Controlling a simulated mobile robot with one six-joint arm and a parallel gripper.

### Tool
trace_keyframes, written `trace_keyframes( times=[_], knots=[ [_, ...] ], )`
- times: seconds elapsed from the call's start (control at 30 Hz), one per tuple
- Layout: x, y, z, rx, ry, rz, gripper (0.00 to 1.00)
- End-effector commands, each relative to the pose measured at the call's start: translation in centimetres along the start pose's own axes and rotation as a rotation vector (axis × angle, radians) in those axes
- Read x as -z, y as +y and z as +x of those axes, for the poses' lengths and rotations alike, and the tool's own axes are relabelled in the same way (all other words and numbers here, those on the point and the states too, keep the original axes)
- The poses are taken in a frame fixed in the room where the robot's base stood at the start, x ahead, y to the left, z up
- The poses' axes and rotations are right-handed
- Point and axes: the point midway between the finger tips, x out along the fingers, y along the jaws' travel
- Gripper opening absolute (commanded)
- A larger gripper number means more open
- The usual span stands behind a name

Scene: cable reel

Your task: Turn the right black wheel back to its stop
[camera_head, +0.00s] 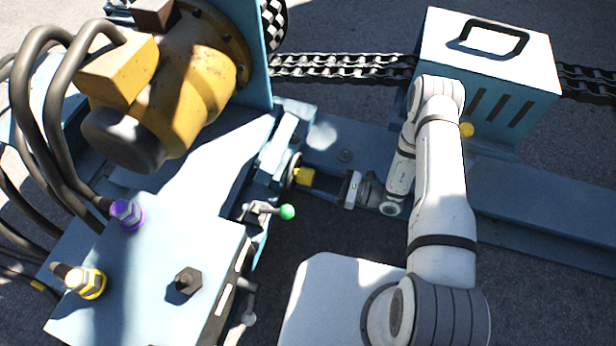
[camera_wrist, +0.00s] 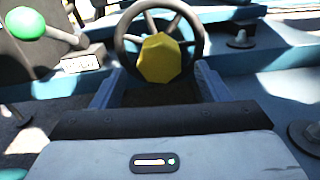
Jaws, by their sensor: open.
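A black spoked wheel (camera_wrist: 199,38) with a faceted yellow hub (camera_wrist: 160,59) stands straight ahead in the wrist view. In the head view the wheel (camera_head: 294,166) shows almost edge-on, with its yellow hub (camera_head: 305,176) facing my gripper. My gripper (camera_wrist: 159,76) is open, one blue-grey finger on each side below the hub in the picture. In the head view my gripper (camera_head: 317,179) reaches in from the right, close to the hub. I cannot tell whether the fingers touch the wheel. Its lower rim is hidden behind the hub and fingers.
A lever with a green ball (camera_head: 287,212) sits beside the wheel; the ball (camera_wrist: 25,23) also shows at the wrist view's upper left. A yellow motor (camera_head: 195,85), a blue-white block with fittings (camera_head: 150,270), a chain (camera_head: 340,62) and a handled box (camera_head: 490,60) surround the spot.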

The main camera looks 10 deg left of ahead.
Motion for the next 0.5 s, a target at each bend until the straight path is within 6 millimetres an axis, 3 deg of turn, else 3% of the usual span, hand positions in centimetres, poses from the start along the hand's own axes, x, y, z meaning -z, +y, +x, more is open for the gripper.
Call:
trace_keyframes(
  times=[0.23, 0.5],
  knots=[
    [0.1, 0.1, 3.9, -0.005, -0.001, -0.002, 0.69],
    [0.0, 0.1, 5.6, -0.001, 0.0, 0.0, 0.69]
  ],
)
